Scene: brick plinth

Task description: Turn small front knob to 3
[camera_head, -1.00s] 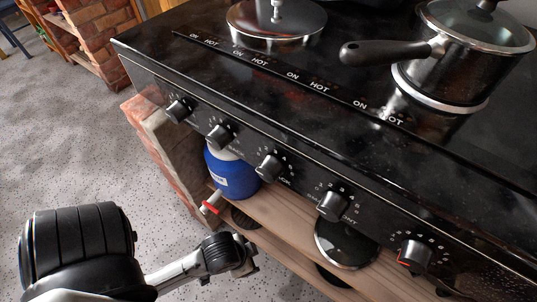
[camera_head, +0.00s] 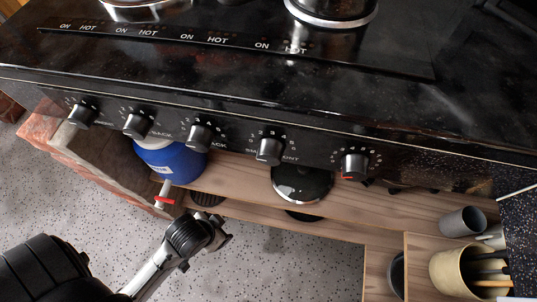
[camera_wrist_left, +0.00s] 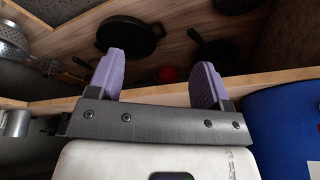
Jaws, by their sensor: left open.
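A row of black knobs runs along the front of the black stove (camera_head: 400,125) in the head view. The knob (camera_head: 268,150) second from the right has a partly readable label that looks like "SMALL FRONT", so I take it as the small front knob. Its exact setting is too small to read. My left gripper (camera_head: 222,230) is below and left of this knob, apart from it. In the left wrist view my left gripper (camera_wrist_left: 157,78) is open, its two purple finger pads wide apart with nothing between them. My right gripper is not in view.
Below the knobs is a wooden shelf (camera_head: 235,176) with a blue container (camera_head: 175,163) and black pans (camera_head: 300,184). A utensil holder (camera_head: 455,272) stands at lower right. Pots rest on the stovetop. The speckled floor (camera_head: 290,265) is open near my gripper.

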